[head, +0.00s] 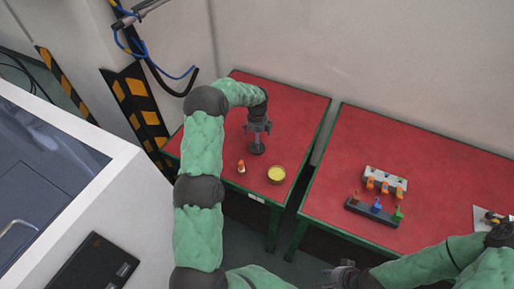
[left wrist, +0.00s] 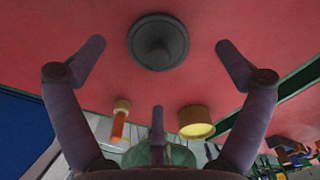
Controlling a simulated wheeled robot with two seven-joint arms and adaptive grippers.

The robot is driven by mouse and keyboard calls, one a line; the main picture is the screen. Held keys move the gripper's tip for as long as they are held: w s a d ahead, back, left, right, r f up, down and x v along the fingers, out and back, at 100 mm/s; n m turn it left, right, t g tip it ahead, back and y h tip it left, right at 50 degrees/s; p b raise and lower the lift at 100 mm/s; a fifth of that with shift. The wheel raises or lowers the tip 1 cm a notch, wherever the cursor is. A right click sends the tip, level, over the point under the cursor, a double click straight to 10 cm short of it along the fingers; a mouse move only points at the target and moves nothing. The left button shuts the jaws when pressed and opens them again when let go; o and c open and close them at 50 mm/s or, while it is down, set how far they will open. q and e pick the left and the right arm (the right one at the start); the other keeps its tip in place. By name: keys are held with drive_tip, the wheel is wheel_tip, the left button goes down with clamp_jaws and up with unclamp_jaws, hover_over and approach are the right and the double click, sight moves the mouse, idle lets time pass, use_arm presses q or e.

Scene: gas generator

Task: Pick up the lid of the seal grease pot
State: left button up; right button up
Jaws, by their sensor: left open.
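The grey round lid (left wrist: 158,42) has a raised knob and lies on the red table, apart from the pot. In the head view the lid (head: 257,149) shows just below my left gripper (head: 257,137). My left gripper is open, pointing down, with its fingers apart on either side of the lid in the left wrist view (left wrist: 160,48). Nothing is between its fingers that I can see held. The pot (head: 277,175) is open, with yellow grease inside; it also shows in the left wrist view (left wrist: 195,122). My right gripper (head: 343,274) is dark, low in the head view; its fingers are unclear.
A small orange and white bottle-like item (head: 241,167) stands left of the pot. A second red table (head: 440,165) on the right bears a grey block with orange parts (head: 386,182) and a dark rack with coloured pieces (head: 374,211). A gap separates the tables.

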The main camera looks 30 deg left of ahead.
sight(252, 147)
use_arm(q)
drive_tip(key=f, duration=0.4)
drive_tip(key=shift+s+d+f+b, duration=0.1)
drive_tip(key=shift+s+f+b, duration=0.1)
drive_tip(key=shift+b, duration=0.2)
drive_tip(key=shift+r, duration=0.1)
drive_tip(key=c, duration=0.7)
